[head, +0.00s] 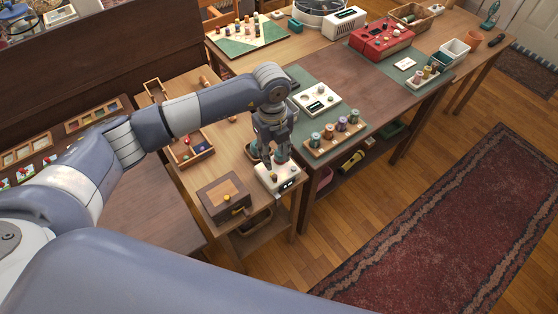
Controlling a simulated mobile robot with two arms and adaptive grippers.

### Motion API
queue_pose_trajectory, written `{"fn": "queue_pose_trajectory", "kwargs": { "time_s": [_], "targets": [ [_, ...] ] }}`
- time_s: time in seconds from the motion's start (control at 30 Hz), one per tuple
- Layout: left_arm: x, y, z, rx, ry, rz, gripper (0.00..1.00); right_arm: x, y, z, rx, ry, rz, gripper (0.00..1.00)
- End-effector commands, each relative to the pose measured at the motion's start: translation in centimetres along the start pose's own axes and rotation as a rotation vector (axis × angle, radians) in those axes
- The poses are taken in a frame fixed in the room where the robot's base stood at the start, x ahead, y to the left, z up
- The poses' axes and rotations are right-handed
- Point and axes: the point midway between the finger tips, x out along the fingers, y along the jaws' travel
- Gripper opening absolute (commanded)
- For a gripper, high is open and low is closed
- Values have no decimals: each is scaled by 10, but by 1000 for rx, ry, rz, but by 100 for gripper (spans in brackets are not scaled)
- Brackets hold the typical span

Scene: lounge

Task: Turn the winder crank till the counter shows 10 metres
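A small white device with a dark counter display (288,185) on its front stands at the near end of the light wooden table; it appears to be the winder. The digits are too small to read. My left gripper (275,159) points down right over the top of this device. Its fingers cover the spot where a crank might be, so I cannot make out the crank or whether the fingers hold it. My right gripper is not in view.
A rack of thread spools (335,136) and a white panel (316,99) lie on the darker table to the right. A wooden tray (190,152) lies behind. Open floor and a red rug (440,230) are at the right.

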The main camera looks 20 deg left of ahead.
Motion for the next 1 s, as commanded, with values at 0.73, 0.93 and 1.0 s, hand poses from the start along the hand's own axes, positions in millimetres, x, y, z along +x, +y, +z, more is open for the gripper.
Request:
{"fn": "queue_pose_trajectory", "kwargs": {
  "time_s": [0.73,0.93,1.0],
  "targets": [
    [98,3,6,-7,-23,9,35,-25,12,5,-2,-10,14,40],
    [105,2,6,-6,-23,8,35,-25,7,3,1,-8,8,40],
    [105,2,6,-5,-23,8,35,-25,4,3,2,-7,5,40]
  ]
}}
